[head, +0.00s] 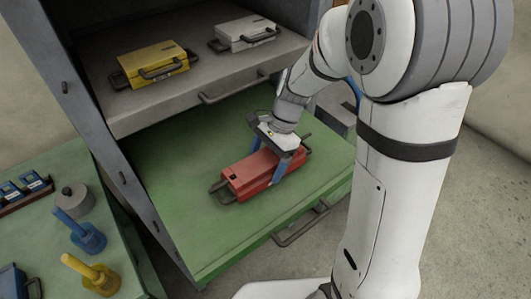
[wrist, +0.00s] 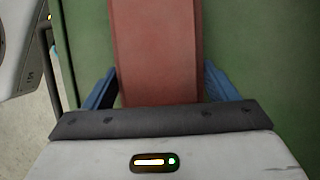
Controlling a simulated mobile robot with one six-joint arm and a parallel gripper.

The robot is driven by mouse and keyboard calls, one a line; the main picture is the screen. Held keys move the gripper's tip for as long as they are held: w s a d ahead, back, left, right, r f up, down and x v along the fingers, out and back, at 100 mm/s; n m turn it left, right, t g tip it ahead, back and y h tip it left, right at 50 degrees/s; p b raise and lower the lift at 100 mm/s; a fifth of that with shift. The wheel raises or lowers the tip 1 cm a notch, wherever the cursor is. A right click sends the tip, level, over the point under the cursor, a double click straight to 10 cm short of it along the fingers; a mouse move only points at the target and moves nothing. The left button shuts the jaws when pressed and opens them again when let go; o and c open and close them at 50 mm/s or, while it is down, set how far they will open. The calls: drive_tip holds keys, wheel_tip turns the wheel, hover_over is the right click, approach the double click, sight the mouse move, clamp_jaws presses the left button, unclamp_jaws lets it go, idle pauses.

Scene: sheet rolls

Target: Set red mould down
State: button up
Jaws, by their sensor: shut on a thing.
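The red mould (head: 252,178) is a long red block with dark handles at its ends. It is over the green pulled-out drawer shelf (head: 200,230) of the cabinet, low at the surface; I cannot tell for certain whether it touches. My gripper (head: 284,168) comes down from above, with its blue fingers on both long sides of the mould near its right end. In the wrist view the red mould (wrist: 155,50) lies between the two blue fingers of my gripper (wrist: 158,88). The underside of the mould is hidden.
A grey shelf (head: 115,115) above holds a yellow mould (head: 152,65) and a white mould (head: 243,34). A green bench (head: 75,215) at left holds blue and yellow-handled tools. The green shelf is bare in front and left of the mould.

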drive_tip(key=shift+f, duration=0.6)
drive_tip(key=shift+f, duration=0.15)
drive_tip(key=o, duration=1.9)
